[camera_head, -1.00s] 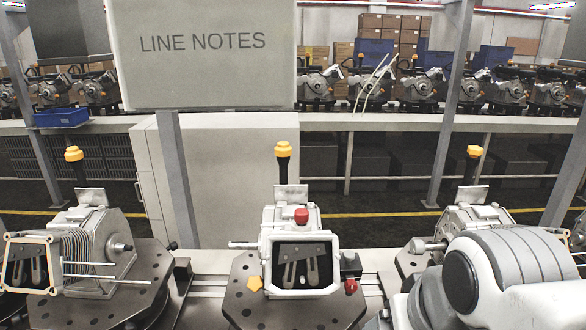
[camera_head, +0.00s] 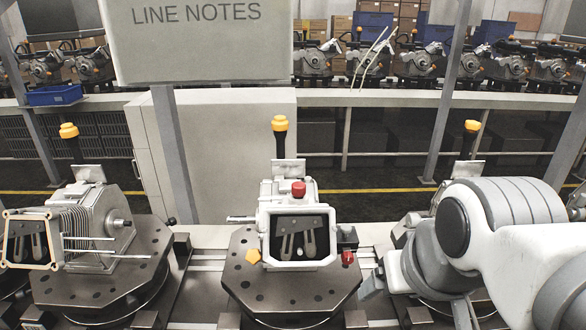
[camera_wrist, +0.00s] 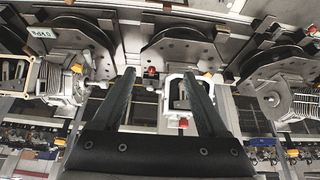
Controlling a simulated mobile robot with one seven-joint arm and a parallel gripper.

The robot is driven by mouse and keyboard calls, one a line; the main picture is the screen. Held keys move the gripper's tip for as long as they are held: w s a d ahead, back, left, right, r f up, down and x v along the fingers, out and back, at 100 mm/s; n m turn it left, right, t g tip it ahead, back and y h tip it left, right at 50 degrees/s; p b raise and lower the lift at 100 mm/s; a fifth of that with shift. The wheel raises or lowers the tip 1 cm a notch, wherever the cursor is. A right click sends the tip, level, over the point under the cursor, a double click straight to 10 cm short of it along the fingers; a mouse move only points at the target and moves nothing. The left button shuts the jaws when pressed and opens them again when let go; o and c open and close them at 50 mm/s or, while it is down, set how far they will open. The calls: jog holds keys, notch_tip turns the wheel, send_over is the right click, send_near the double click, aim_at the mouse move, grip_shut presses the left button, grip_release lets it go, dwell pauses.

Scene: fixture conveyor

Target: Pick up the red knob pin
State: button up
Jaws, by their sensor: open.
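A small red knob (camera_head: 347,257) stands at the right side of the middle fixture plate (camera_head: 250,300), beside a dark block. It also shows in the wrist view (camera_wrist: 152,71). A second red knob or cap (camera_head: 298,188) sits on top of the grey housing (camera_head: 300,212), and shows lower in the wrist view (camera_wrist: 183,122). I cannot tell for certain which one is the red knob pin. My gripper (camera_wrist: 158,72) is open and empty, its two dark fingers apart. In the wrist view the plate's red knob appears between the fingertips; contact cannot be seen.
A yellow piece (camera_head: 253,256) lies on the plate's left. A yellow-topped black post (camera_head: 280,135) rises behind the housing. Another fixture with a finned housing (camera_head: 95,225) stands at left. A LINE NOTES board (camera_head: 195,45) hangs behind. My arm covers the right fixture.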

jog(key=w+a+r+n+g+y, duration=0.1)
jog(key=w+a+r+n, duration=0.25)
jog(key=w+r, duration=0.7)
jog(key=n+g+y, duration=0.2)
jog(key=n, duration=0.3)
send_near(299, 184)
jog(key=shift+t, duration=0.3)
jog(key=x, duration=0.5)
jog(key=shift+s+d+f, duration=0.1)
jog(key=shift+s+d, duration=0.05)
jog(key=shift+s, duration=0.05)
jog(key=shift+x, duration=2.6)
grip_shut()
